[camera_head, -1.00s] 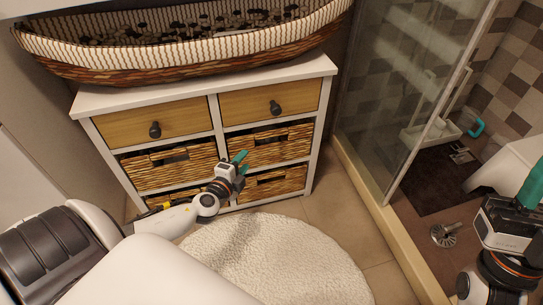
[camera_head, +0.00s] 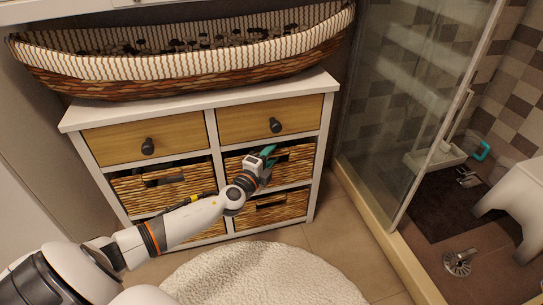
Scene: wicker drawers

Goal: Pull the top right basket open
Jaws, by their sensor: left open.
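A white cabinet (camera_head: 211,130) has two wooden drawers on top and wicker baskets below in two columns. The top right basket (camera_head: 299,162) sits in the right column under the right wooden drawer, and it looks closed. My left gripper (camera_head: 266,153), with green fingertips, is open at the upper middle of this basket's front, near its dark handle slot. The gripper hides part of the basket front and slot. I cannot tell whether the fingers touch the basket. My right gripper is out of the picture.
The top left basket (camera_head: 150,190) and lower right basket (camera_head: 275,211) are beside and below. A round cream rug (camera_head: 270,275) lies on the floor in front. A glass shower screen (camera_head: 400,110) stands to the right. A long woven basket (camera_head: 180,68) rests on top.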

